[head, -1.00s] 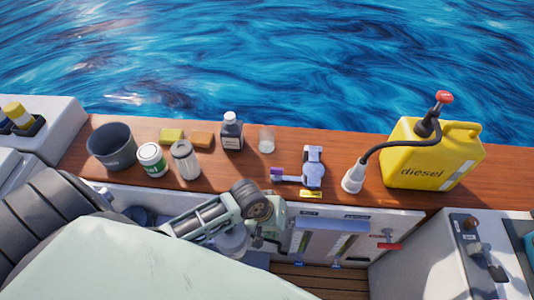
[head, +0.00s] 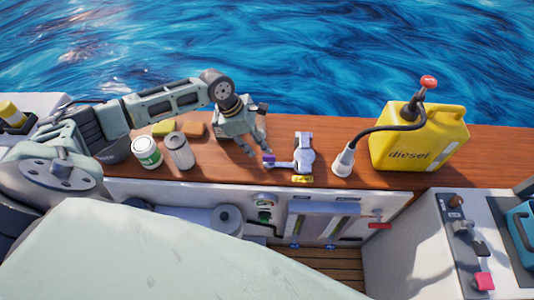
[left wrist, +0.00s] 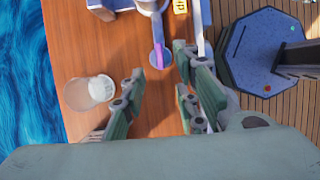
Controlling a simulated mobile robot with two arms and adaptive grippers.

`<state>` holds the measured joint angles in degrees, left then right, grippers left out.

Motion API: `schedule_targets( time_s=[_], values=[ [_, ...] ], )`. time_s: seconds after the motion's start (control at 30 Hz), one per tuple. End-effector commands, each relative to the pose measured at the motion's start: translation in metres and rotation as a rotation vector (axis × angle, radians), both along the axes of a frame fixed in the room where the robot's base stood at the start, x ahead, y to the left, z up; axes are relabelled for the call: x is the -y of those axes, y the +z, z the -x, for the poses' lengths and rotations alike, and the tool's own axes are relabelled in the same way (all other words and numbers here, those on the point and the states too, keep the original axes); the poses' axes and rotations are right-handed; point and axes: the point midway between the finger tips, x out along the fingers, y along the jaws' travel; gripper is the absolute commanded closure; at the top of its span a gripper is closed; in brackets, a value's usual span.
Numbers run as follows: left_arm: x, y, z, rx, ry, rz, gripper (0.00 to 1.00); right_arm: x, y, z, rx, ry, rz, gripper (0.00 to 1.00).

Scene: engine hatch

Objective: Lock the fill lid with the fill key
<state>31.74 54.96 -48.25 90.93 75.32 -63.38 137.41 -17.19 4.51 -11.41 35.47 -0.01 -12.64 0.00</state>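A pale grey fill fitting (head: 304,155) lies on the wooden deck left of the yellow can. A small rounded piece with a purple bar (head: 269,160) sticks out from its left side; it shows in the left wrist view too (left wrist: 159,55). I cannot tell which part of it is the lid and which the key. My left gripper (head: 255,148) is above the deck, just left of the purple bar. In the left wrist view its fingers (left wrist: 167,95) are apart with nothing between them, and the purple bar is beyond the gap. My right gripper is not in view.
A yellow diesel can (head: 425,143) with a hose and nozzle (head: 343,162) stands to the right. A clear glass (left wrist: 90,92) stands near the left gripper. Water lies beyond the deck.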

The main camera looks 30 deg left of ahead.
Motion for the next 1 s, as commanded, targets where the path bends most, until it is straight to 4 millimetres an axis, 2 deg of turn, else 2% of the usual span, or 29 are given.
schedule_targets(
  time_s=[0.17, 0.5, 0.87, 1.0],
  values=[
    [0.008, -0.019, -0.003, -0.007, 0.008, 0.003, 0.72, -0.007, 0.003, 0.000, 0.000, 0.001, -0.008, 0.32],
    [0.024, -0.064, -0.012, -0.003, 0.005, 0.001, 0.72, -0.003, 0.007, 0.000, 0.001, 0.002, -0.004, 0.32],
    [0.026, -0.071, -0.013, -0.002, 0.005, 0.001, 0.72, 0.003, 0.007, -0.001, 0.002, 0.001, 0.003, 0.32],
    [0.026, -0.071, -0.013, -0.002, 0.005, 0.001, 0.83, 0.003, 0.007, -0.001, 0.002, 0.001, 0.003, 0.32]
  ],
)
